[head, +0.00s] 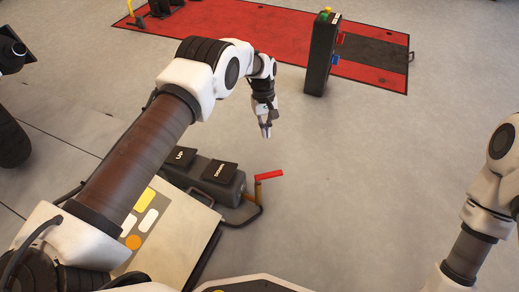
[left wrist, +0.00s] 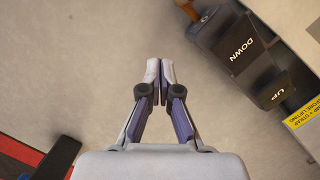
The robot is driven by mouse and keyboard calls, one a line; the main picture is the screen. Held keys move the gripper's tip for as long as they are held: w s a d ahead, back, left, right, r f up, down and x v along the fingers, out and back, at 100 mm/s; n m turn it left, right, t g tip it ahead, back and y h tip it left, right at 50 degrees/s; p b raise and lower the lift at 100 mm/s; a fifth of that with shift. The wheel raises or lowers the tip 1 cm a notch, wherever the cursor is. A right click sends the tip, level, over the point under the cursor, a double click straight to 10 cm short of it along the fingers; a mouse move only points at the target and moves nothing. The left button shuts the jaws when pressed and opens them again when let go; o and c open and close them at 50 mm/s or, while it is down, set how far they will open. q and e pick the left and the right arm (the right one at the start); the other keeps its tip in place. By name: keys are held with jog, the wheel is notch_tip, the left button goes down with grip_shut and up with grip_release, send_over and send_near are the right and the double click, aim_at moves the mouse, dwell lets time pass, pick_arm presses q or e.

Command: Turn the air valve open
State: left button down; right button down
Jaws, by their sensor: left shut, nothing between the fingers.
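The air valve has a red lever handle (head: 269,175) on a brass-coloured body (head: 258,192), beside the black pedal unit (head: 240,188) in the head view. The red lever points to the right in the picture. My left gripper (head: 266,131) is above the lever in the picture, apart from it, pointing down with its fingers together and empty. In the left wrist view the fingertips (left wrist: 160,70) are together over bare floor. An orange-brown piece (left wrist: 187,9) is cut off at the top edge there; I cannot tell which part it is. My right gripper is not in view.
The pedals read UP (head: 180,156) and DOWN (head: 220,171). A black hose loops beside the valve. A black control post (head: 319,60) stands by the red lift platform (head: 240,25). A beige panel (head: 185,235) lies below the pedals. Floor right of the valve is clear.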

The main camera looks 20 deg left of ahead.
aim_at(269, 178)
pick_arm(q)
jog(key=s+d+f+b, duration=0.3)
jog(key=s+f+b, duration=0.2)
jog(key=f, duration=0.4)
jog(key=shift+s+d+f+b, duration=0.2)
jog(key=shift+d+f+b, duration=0.1)
jog(key=shift+b, duration=0.2)
jog(key=shift+d+m+p, duration=0.15)
jog(key=shift+m+p, duration=0.15)
jog(key=shift+p, duration=0.1)
